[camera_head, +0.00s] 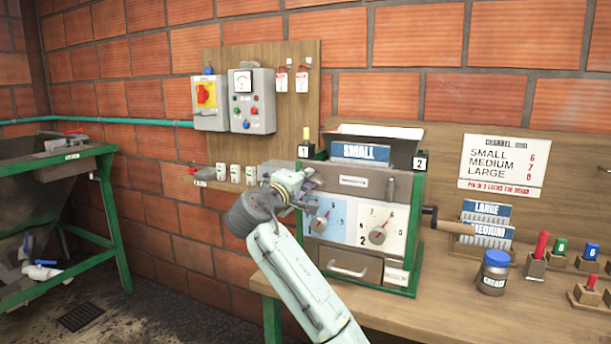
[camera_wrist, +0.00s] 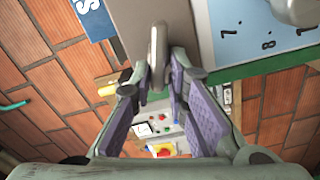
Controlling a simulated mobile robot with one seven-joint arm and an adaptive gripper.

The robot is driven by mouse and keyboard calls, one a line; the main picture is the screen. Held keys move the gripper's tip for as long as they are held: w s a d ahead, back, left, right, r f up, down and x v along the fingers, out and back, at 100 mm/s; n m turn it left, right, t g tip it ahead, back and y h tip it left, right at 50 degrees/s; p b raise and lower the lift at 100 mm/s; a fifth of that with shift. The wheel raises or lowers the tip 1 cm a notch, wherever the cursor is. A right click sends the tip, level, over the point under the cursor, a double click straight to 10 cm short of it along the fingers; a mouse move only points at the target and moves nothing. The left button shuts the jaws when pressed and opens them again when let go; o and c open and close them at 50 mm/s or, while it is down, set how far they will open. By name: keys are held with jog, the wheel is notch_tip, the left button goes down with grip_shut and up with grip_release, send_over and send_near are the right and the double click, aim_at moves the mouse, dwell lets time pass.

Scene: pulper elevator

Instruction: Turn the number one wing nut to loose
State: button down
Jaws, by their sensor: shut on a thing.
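A grey pulper (camera_head: 385,185) in a green frame stands on the wooden bench, with a "SMALL" plate on top and two dials on its front. My gripper (camera_head: 308,186) is at its upper left side. In the wrist view my fingertips (camera_wrist: 163,72) are closed on a narrow grey metal piece (camera_wrist: 158,42), which looks like the wing nut, beside the grey body. Its turn position is hard to read. In the head view my gripper hides it. A black tag with a yellow-topped piece (camera_head: 306,149) is just above; its number is not legible. The "2" tag (camera_head: 420,163) is at right.
A wooden wall board holds a grey switch box (camera_head: 210,103) and a control box (camera_head: 252,100). At right are a grease jar (camera_head: 493,272), "LARGE" and "MEDIUM" plates (camera_head: 487,225), and a red-handled piece (camera_head: 538,250). A green-framed trough (camera_head: 60,190) stands at left.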

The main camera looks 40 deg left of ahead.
jog(key=shift+w+d+f+n+p, duration=0.1)
jog(key=shift+n+p, duration=0.3)
jog(key=shift+n, duration=1.1)
jog(key=c, duration=1.7)
grip_release()
jog(key=shift+o, duration=0.7)
jog(key=v, duration=1.2)
